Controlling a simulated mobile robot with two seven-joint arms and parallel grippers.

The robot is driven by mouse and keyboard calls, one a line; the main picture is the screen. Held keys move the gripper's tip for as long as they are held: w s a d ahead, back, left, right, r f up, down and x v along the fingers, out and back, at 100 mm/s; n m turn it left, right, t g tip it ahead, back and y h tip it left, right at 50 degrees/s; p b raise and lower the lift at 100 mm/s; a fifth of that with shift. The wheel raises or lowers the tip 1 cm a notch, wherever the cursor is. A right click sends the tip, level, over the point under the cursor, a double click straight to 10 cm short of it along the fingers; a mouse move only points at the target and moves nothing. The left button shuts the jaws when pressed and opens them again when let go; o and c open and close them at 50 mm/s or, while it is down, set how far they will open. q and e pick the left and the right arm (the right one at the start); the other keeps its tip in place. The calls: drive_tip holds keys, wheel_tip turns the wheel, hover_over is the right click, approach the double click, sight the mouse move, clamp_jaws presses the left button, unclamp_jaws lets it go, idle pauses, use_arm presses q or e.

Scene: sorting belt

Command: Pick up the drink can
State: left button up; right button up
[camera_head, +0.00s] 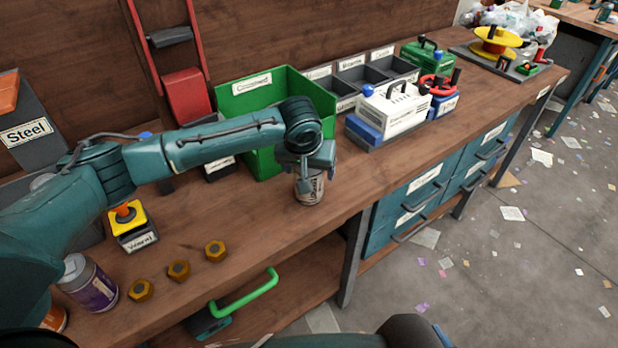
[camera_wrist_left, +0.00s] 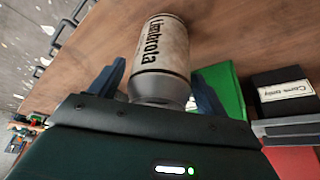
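The drink can (camera_head: 309,190) is pale with dark lettering and stands upright on the wooden workbench, near its front edge. My left gripper (camera_head: 308,172) reaches down over it from above. In the left wrist view the can (camera_wrist_left: 164,50) is between the two fingers of the left gripper (camera_wrist_left: 160,85). One finger is on each side of it, with a small gap showing, so the gripper looks open around the can. Part of the can is hidden by the gripper in the head view. My right gripper is not seen.
A green bin (camera_head: 255,98) stands just behind the can. A white box (camera_head: 395,108) is to the right. Several brass nuts (camera_head: 179,270), a yellow button box (camera_head: 131,222) and a purple-labelled can (camera_head: 90,285) are at left. Bench (camera_head: 265,230) around the can is clear.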

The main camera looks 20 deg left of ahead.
use_arm(q)
drive_tip(key=c, duration=0.8)
